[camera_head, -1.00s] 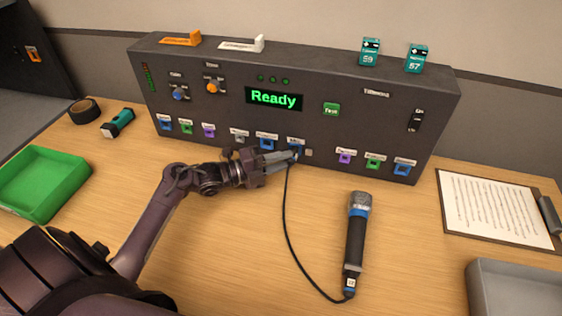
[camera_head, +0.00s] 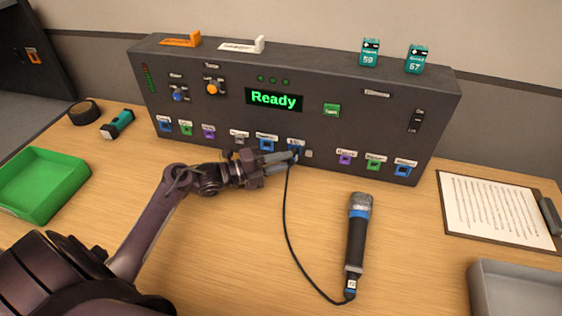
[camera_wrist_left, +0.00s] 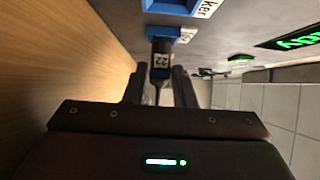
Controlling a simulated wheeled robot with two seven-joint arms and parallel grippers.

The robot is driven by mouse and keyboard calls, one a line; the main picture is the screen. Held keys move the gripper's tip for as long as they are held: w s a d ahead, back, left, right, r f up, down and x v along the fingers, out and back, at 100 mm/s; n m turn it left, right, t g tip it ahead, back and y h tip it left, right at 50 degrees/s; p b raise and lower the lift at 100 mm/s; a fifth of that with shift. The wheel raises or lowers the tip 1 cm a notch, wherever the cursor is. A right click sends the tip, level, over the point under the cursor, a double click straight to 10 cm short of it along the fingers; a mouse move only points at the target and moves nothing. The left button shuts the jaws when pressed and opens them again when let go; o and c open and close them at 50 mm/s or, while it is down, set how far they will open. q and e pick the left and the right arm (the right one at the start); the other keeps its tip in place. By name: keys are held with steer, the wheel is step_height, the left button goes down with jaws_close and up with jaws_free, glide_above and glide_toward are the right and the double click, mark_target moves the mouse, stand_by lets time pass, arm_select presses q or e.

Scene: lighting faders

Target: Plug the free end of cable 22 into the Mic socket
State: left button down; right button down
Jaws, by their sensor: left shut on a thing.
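The plug of cable 22 (camera_wrist_left: 161,60), a dark piece with a white "22" label, is between the fingers of my left gripper (camera_head: 291,157). The gripper is shut on it, low at the panel's front. In the left wrist view the plug's tip meets the blue-framed Mic socket (camera_wrist_left: 160,32), whose label is only partly readable. How deep the tip sits is hidden. The black cable (camera_head: 287,215) hangs from the plug and curves over the table to the microphone (camera_head: 356,238), which lies at the front. My right gripper is not in view.
The dark panel (camera_head: 230,110) shows "Ready" and has more sockets either side, including a blue one (camera_wrist_left: 172,6) beside the Mic socket. A green tray (camera_head: 42,187) is left; a clipboard (camera_head: 495,208) and grey tray (camera_head: 518,275) are right. Table near the microphone is clear.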

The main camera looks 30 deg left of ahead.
arm_select(q)
steer(key=shift+w+a+r, duration=0.1)
steer(key=shift+r, duration=0.05)
steer(key=c, duration=1.6)
jaws_free()
steer(key=o, duration=0.5)
steer(key=shift+w, duration=0.15)
steer(key=v, duration=0.3)
steer(key=b+v, duration=0.1)
steer(key=v, duration=0.2)
steer(key=shift+s+a+f, duration=0.2)
steer(key=shift+s+f, duration=0.05)
steer(key=shift+s, duration=0.15)
steer(key=shift+s+a+r, duration=0.1)
steer(key=shift+s+a, duration=0.25)
steer(key=shift+s, duration=0.05)
